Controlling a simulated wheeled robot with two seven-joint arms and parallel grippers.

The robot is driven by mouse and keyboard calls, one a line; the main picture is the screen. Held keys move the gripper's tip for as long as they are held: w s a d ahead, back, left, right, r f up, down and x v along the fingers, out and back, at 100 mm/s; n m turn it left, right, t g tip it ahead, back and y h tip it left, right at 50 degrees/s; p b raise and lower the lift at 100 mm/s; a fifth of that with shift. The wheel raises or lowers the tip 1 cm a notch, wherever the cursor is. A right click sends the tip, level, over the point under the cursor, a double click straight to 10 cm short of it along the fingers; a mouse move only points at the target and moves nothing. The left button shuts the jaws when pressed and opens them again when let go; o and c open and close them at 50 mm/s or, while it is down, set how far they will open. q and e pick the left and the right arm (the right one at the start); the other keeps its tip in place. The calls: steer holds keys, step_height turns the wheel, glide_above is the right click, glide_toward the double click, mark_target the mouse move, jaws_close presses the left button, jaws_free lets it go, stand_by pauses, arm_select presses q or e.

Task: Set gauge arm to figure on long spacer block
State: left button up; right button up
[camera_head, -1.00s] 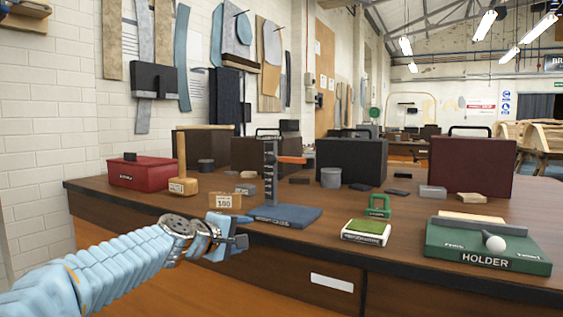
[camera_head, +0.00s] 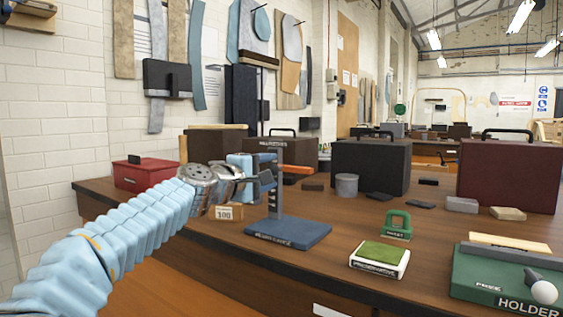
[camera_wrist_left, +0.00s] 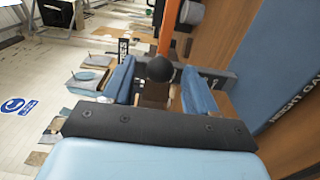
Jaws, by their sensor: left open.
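The height gauge has a blue base (camera_head: 287,233), a dark upright post (camera_head: 275,205) and an orange arm (camera_head: 298,170) pointing right. My left gripper (camera_head: 266,181) is open beside the post, at about the orange arm's height. In the left wrist view, the orange arm (camera_wrist_left: 168,28) and a black ball knob (camera_wrist_left: 159,68) line up with the gap between the blue fingers (camera_wrist_left: 160,88); I cannot tell whether they touch. A wooden block (camera_head: 228,212) with a number label, about 100 or 180, sits left of the base, partly covered by my arm. My right gripper is out of view.
A green-padded white box (camera_head: 379,259), a green padlock-shaped piece (camera_head: 398,224) and a green holder (camera_head: 500,285) with a white ball stand to the right. A red box (camera_head: 143,174) is at left. Dark cases (camera_head: 369,167) line the back.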

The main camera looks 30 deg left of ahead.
mark_target(281, 165)
arm_select(q)
steer(key=w+p, duration=0.1)
steer(key=w, duration=0.3)
steer(key=shift+w+d+r+p, duration=0.1)
steer(key=shift+w+d+p, duration=0.1)
steer(key=shift+w+p, duration=0.2)
steer(key=shift+w, duration=0.55)
jaws_close()
